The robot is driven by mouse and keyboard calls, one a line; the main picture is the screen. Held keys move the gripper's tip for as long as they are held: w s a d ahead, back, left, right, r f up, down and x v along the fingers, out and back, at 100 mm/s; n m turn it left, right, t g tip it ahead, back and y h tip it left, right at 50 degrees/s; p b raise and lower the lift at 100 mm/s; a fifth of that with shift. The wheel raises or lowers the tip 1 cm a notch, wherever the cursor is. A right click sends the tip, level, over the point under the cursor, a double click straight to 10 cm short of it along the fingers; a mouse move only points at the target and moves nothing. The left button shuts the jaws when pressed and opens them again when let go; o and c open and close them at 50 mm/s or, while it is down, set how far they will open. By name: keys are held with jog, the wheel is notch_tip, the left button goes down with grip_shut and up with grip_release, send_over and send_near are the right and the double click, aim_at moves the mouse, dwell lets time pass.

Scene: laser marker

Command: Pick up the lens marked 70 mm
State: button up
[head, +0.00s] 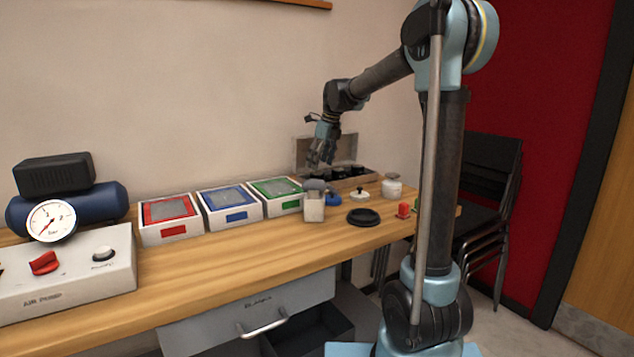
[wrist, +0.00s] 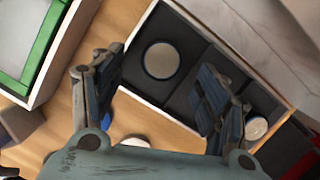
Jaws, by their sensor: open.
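A second pale-topped round piece (wrist: 256,128) shows at the case's lower right, partly behind my right finger. No marking is readable, so I cannot tell which lens is 70 mm. My gripper (head: 318,156) is open and empty above the case. In the wrist view its fingers (wrist: 158,72) stand either side of the first lens.
Boxes with red (head: 167,211), blue (head: 230,200) and green (head: 277,190) frames stand left of the case. The bench front is mostly clear.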

aim_at(317, 174)
jog(key=x, duration=0.4)
jog(key=shift+w+f, duration=0.15)
jog(key=shift+f, duration=0.25)
jog(key=c, duration=1.3)
